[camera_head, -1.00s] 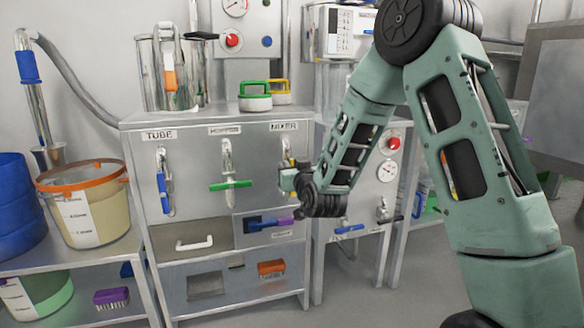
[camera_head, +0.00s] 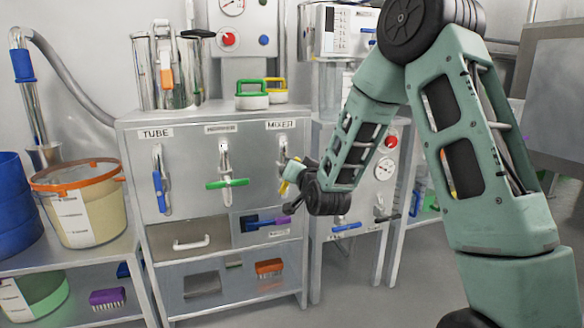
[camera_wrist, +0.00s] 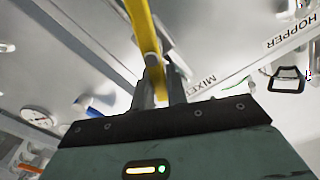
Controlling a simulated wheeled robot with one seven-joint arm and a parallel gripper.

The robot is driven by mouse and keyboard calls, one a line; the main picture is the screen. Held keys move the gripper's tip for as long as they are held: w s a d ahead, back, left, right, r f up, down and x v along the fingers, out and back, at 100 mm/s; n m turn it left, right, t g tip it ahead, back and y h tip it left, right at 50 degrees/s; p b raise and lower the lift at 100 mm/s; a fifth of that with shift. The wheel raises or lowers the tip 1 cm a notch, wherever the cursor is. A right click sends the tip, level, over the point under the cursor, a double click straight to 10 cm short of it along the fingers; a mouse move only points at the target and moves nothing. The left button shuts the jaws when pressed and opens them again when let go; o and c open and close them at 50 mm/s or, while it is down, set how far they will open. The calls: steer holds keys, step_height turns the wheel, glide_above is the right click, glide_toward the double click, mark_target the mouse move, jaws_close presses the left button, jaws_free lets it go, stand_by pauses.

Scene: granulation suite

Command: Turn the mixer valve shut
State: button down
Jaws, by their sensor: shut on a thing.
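The mixer valve is on the steel cabinet front under the MIXER label (camera_head: 281,125). Its metal body (camera_head: 283,150) shows in the head view, with a small part of its yellow handle (camera_head: 284,187) beside my gripper (camera_head: 290,176). In the wrist view the yellow handle (camera_wrist: 142,28) runs from the top edge down to between my fingers (camera_wrist: 157,92), which are shut on it. My wrist hides much of the handle in the head view, so its exact angle is hard to tell.
To the left are the green crosswise hopper handle (camera_head: 227,183) and the blue hanging tube handle (camera_head: 160,191). A second steel unit with a red button (camera_head: 391,142) stands right, behind my arm.

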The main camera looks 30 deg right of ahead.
steer(key=shift+s+d+f+m+b, duration=0.1)
steer(key=shift+d+f+m, duration=0.3)
steer(key=shift+m, duration=1.7)
steer(key=shift+s+d+f+m+b, duration=0.15)
steer(key=shift+f+m, duration=0.5)
steer(key=shift+m, duration=1.45)
steer(key=shift+s+d+f+m+b, duration=0.1)
steer(key=shift+d+f+m, duration=0.3)
steer(key=shift+m, duration=1.7)
steer(key=shift+a+f, duration=0.1)
steer(key=shift+f, duration=0.05)
steer(key=c, duration=1.4)
jaws_free()
